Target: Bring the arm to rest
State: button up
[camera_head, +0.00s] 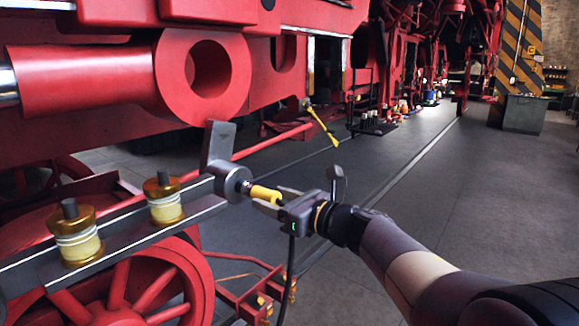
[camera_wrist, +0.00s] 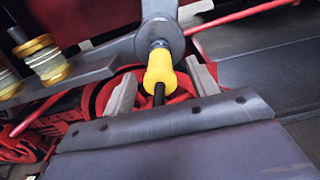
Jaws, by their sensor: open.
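My gripper (camera_head: 277,199) is at the end of my arm, which reaches in from the lower right in the head view. Its two grey fingers stand apart in the wrist view (camera_wrist: 161,92). Between them is a yellow sleeve-like piece (camera_head: 264,194) with a dark rod at its near end, also in the wrist view (camera_wrist: 159,69). The piece sits on the end of a grey round boss (camera_head: 233,183) on the locomotive's bar. Gaps show between the fingers and the yellow piece in the wrist view.
A grey bar (camera_head: 120,229) with two brass-and-cream cups (camera_head: 163,198) runs left of my gripper. Red wheels (camera_head: 135,285) and the locomotive frame fill the left. A striped pillar (camera_head: 518,50) stands at the far right. The grey floor (camera_head: 440,200) right of the locomotive is largely clear.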

jog(key=v, duration=0.1)
jog(key=p+v, duration=0.1)
jog(key=v, duration=0.1)
jog(key=shift+r+p, duration=0.3)
jog(key=s+d+f+b, duration=0.2)
jog(key=s+d, duration=0.1)
jog(key=d, duration=0.1)
jog(key=w+d+f+m+t+h, duration=0.1)
jog(key=w+d+f+t+h, duration=0.1)
jog(key=f, duration=0.7)
jog(key=w+d+f+m+t+h+b, duration=0.1)
jog(key=d+f, duration=0.3)
jog(key=f, duration=0.4)
jog(key=shift+w+d+f+m+t+h, duration=0.25)
jog(key=shift+w+f+m+t+h, duration=0.25)
jog(key=shift+w+m, duration=0.35)
jog(key=shift+a+r, duration=0.1)
jog(key=shift+r, duration=0.1)
